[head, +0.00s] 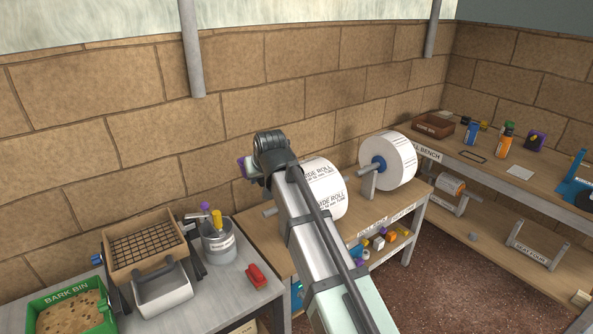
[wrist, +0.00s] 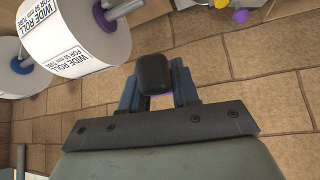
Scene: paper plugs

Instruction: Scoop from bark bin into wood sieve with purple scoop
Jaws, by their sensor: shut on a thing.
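My gripper (head: 253,170) is raised in front of the block wall, left of the wide rolls. In the wrist view its blue fingers (wrist: 160,88) are shut on a dark handle (wrist: 155,72). A purple edge shows beneath the handle, and a purple part (head: 243,163) shows beside the gripper in the head view; this looks like the purple scoop, mostly hidden. The green bark bin (head: 66,293) holds brown bark at the lower left. The wood sieve (head: 148,267), with a dark mesh, stands tilted behind and right of the bin. Both are apart from my gripper.
A metal pan (head: 165,293) is in front of the sieve. A grey pot (head: 218,247) with yellow and purple handles stands right of it, near a red object (head: 256,275). Wide rolls (head: 396,160) stand on a wooden bench. Space above the bin and sieve is clear.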

